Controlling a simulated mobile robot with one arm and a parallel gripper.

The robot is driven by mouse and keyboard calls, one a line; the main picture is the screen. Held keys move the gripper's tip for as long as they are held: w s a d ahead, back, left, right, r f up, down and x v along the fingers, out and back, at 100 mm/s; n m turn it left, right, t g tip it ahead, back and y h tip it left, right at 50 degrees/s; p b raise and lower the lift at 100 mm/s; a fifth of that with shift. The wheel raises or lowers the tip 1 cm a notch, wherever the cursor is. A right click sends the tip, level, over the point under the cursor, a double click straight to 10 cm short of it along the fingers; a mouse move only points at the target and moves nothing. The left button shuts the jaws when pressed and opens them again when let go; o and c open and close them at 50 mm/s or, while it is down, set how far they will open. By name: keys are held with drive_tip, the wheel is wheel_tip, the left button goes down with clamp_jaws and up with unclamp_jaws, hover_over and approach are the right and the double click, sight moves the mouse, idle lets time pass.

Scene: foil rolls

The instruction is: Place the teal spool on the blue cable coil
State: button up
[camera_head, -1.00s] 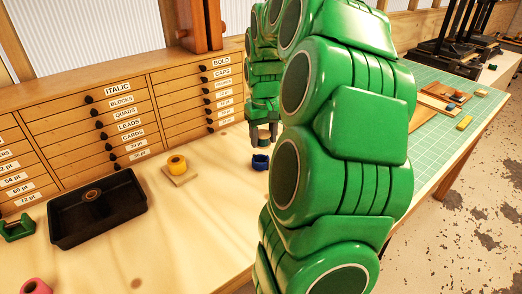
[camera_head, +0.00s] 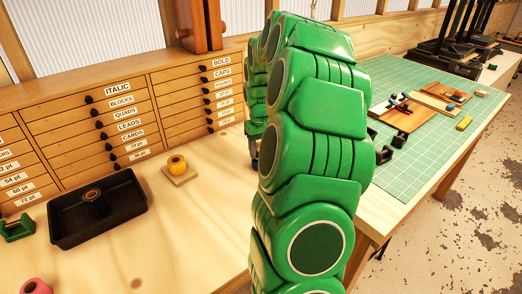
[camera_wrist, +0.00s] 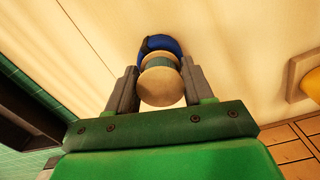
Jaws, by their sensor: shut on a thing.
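The teal spool (camera_wrist: 159,84) shows in the wrist view with a pale round end and a teal band. My gripper (camera_wrist: 160,88) is shut on it, one grey finger on each side. The blue cable coil (camera_wrist: 160,42) shows just past the spool, on the pale wooden bench top. The spool hides part of the coil, and I cannot tell whether the two touch. In the head view my green arm covers the spool and nearly all of the coil; only a bit of my gripper's grey shows at the arm's left edge.
A yellow roll (camera_head: 177,164) sits on a small wooden block left of my arm. Labelled drawers (camera_head: 120,112) line the back. A green cutting mat (camera_head: 440,130) with small items lies to the right.

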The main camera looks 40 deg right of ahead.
drive_tip(key=shift+f, duration=0.35)
drive_tip(key=shift+f, duration=0.1)
drive_tip(key=o, duration=1)
wheel_tip(320, 180, up, 12)
drive_tip(key=shift+r, duration=0.15)
